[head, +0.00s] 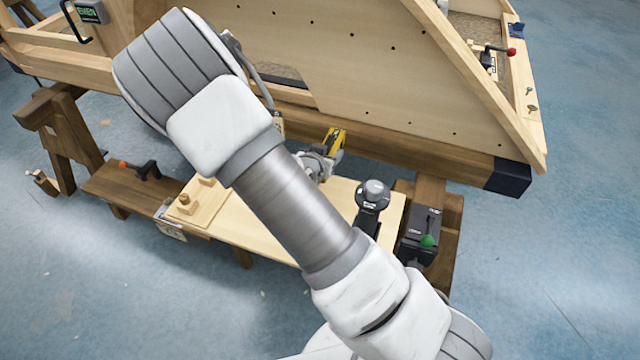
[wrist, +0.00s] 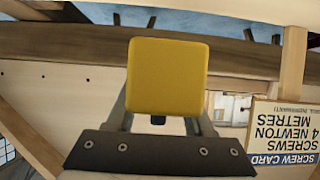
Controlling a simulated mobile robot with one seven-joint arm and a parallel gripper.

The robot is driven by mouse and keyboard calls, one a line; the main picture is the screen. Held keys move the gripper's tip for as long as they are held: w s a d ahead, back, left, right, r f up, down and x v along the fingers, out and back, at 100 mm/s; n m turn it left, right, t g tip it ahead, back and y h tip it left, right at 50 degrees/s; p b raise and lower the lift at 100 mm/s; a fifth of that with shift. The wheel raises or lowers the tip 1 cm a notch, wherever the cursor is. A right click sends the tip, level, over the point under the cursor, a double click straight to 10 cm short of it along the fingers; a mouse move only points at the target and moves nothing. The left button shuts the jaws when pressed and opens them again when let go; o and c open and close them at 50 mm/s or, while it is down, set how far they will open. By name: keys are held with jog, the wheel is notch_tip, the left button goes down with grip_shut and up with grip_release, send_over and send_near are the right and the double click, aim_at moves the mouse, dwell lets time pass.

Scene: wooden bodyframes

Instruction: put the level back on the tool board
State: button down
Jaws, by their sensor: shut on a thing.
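My gripper (head: 322,156) is shut on a yellow thing, which I take to be the level (head: 337,138). In the head view it is small and partly hidden by the gripper, beside the lower beam of the big wooden frame. In the wrist view the square yellow end of the level (wrist: 167,76) fills the space between the dark fingers; its length is hidden behind that end. A pale wooden board (head: 268,232) lies on the low trestle below, partly covered by my arm. It may be the tool board; I cannot tell.
A black case with a green knob (head: 418,236) is at right. A printed screw card (wrist: 283,135) shows upside down. The large wooden frame (head: 400,85) rises behind.

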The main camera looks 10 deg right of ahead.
jog(key=s+a+f, duration=0.2)
jog(key=s, duration=0.1)
jog(key=shift+a+f+b, duration=0.25)
jog(key=shift+a+b, duration=0.15)
jog(key=shift+f+b, duration=0.95)
jog(key=shift+f, duration=0.95)
jog(key=shift+f, duration=0.2)
jog(key=shift+c, duration=1.4)
grip_release()
